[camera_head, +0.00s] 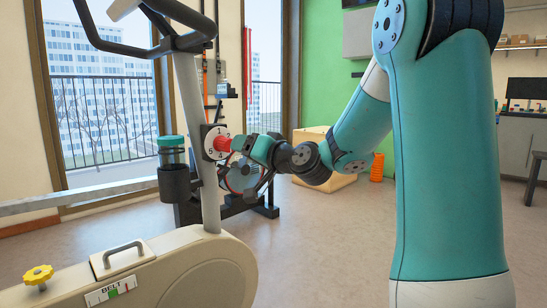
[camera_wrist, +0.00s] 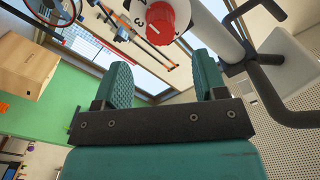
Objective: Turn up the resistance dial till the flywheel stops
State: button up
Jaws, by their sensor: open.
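The red resistance dial (camera_head: 222,144) sits on a white numbered plate (camera_head: 209,142) on the exercise bike's upright post. In the wrist view the red dial (camera_wrist: 167,24) is at the top, beyond my fingertips, with some of the plate's numbers showing. My gripper (camera_head: 236,143) is close to the dial in the head view; contact cannot be told there. In the wrist view my gripper (camera_wrist: 163,75) has its two teal fingers apart with nothing between them. The bike's cream flywheel housing (camera_head: 215,270) is at the lower left; whether the wheel turns cannot be told.
A bottle (camera_head: 172,152) stands in a holder on the bike post. The handlebar (camera_head: 185,40) is above the dial. A yellow knob (camera_head: 38,275) is at the lower left. A wooden box (camera_head: 315,150) and orange spring-like object (camera_head: 377,168) stand behind my arm.

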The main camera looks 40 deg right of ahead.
jog(key=s, duration=0.9)
jog(key=shift+d+b, duration=0.15)
jog(key=shift+b, duration=0.3)
jog(key=s+a+f+n+g+y, duration=0.2)
jog(key=a+f+n+g+y, duration=0.25)
jog(key=a, duration=0.65)
jog(key=s+a+f+n+g+y, duration=0.25)
jog(key=a+f+n+g, duration=0.2)
jog(key=a, duration=0.55)
jog(key=s+a+f+n+g+h+p, duration=0.1)
jog(key=s+a+f+n+g+h, duration=0.2)
jog(key=s, duration=0.4)
jog(key=s+a+f+n+g, duration=0.1)
jog(key=s+a+g, duration=0.2)
jog(key=s+g, duration=0.35)
notch_tip(320, 180, up, 38)
jog(key=p, duration=3.8)
jog(key=shift+s, duration=0.35)
jog(key=shift+a+f+t, duration=0.1)
jog(key=shift+f+t, duration=0.05)
jog(key=shift+t, duration=0.1)
